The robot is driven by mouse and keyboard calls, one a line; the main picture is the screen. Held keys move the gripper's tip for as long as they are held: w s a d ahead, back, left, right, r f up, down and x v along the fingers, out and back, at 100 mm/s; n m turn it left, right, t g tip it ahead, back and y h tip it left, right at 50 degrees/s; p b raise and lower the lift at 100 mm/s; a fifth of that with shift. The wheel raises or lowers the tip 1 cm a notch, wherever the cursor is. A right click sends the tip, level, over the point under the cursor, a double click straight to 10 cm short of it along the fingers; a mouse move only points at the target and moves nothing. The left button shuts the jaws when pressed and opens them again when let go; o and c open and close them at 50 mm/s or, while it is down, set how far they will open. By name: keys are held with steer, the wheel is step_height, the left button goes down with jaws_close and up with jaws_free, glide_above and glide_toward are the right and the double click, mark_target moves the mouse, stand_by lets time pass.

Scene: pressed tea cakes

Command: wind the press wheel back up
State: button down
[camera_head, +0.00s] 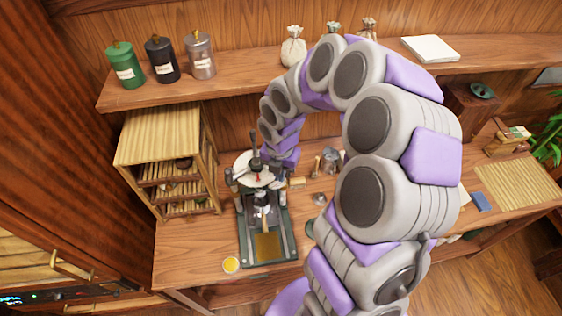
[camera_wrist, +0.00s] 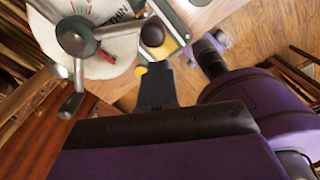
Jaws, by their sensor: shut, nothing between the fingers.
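The press (camera_head: 285,235) stands on the bench, with a dark green base and a pale round dial on top. Its metal wheel (camera_wrist: 76,36) shows close in the wrist view, with spokes around a hub above the white dial (camera_wrist: 112,52). A dark ball knob (camera_wrist: 152,34) sits at the right of the wheel. My gripper (camera_wrist: 156,72) is shut and empty, its dark fingers just below the knob in the picture. I see no clear contact with the wheel. In the head view my arm reaches down beside the press, and the fingers cannot be made out.
A slatted rack (camera_head: 160,140) stands left of the press. A yellow disc (camera_head: 231,265) lies near the front edge. Canisters (camera_head: 162,60) and cloth bags (camera_head: 293,48) stand on the upper shelf. Small tools lie right of the press, partly behind my arm.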

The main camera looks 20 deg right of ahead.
step_height(320, 180, up, 7)
steer(key=p, duration=0.4)
steer(key=shift+f, duration=0.1)
stand_by(0.4)
steer(key=s+a+f+m+b, duration=0.1)
steer(key=s+f+m+b, duration=0.3)
steer(key=s+m+b, duration=0.4)
steer(key=s+a+f+m+g+b, duration=0.1)
steer(key=s+f+m+b, duration=0.3)
steer(key=s+m+b, duration=0.4)
steer(key=s+a+f+m+b, duration=0.2)
steer(key=s+f+m+b, duration=0.2)
steer(key=s+m+b, duration=0.4)
steer(key=s+m, duration=0.3)
steer(key=shift+s+a+m+g, duration=0.15)
steer(key=shift+s+m+g, duration=0.1)
steer(key=shift+m+g, duration=0.15)
steer(key=c, duration=1.8)
jaws_free()
steer(key=shift+f, duration=0.1)
steer(key=shift+c, duration=0.2)
